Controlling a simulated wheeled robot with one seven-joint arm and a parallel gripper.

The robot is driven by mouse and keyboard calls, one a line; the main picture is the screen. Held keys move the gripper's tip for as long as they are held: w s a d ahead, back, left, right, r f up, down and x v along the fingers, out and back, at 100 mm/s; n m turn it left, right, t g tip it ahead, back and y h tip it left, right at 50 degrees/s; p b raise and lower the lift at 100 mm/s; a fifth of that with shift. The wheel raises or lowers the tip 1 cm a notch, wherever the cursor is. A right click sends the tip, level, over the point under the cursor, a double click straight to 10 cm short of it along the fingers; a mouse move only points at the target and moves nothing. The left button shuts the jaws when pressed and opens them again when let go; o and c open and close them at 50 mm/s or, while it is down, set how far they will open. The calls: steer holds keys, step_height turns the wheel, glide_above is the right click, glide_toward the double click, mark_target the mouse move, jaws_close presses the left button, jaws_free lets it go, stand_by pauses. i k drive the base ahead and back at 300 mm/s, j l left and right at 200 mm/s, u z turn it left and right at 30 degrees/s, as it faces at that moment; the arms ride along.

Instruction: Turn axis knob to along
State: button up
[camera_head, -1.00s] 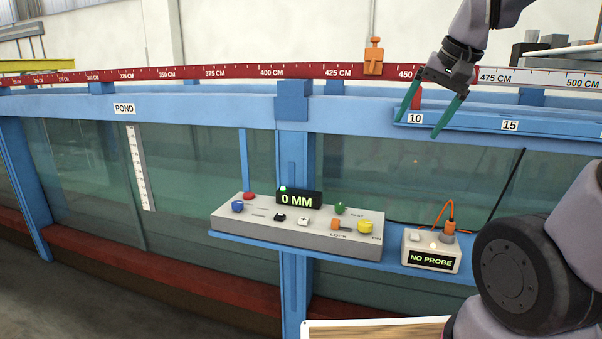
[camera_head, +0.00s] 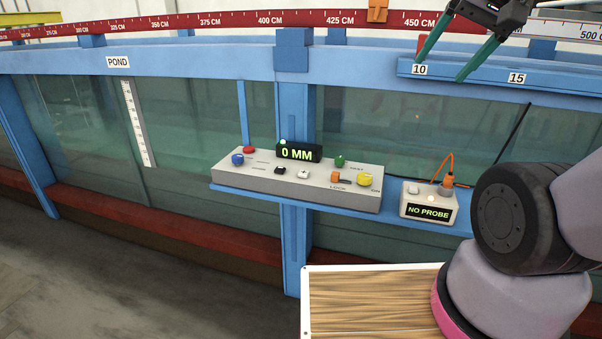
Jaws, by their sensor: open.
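The grey control panel (camera_head: 340,196) sits on a blue shelf against the flume. It carries a blue knob (camera_head: 237,159) at the left, a yellow knob (camera_head: 365,180) at the right, a green one (camera_head: 340,161), a red button (camera_head: 249,150), black and white switches, and an orange slider (camera_head: 336,176) by the word LOCK. Its display (camera_head: 298,152) reads 0 MM. The small lettering is too blurred to tell which is the axis knob. My gripper (camera_head: 441,66) is open and empty, its green fingers pointing down in front of the upper blue rail, well above and right of the panel.
A probe box (camera_head: 428,204) reading NO PROBE stands right of the panel, with an orange plug and cable (camera_head: 447,178). A numbered blue ledge (camera_head: 540,85) juts out at upper right. A wood-topped board (camera_head: 375,300) is at the bottom. Space before the panel's left is clear.

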mark_target(237, 159)
steer(key=i+j, duration=0.8)
steer(key=j, duration=0.25)
steer(key=u, duration=0.05)
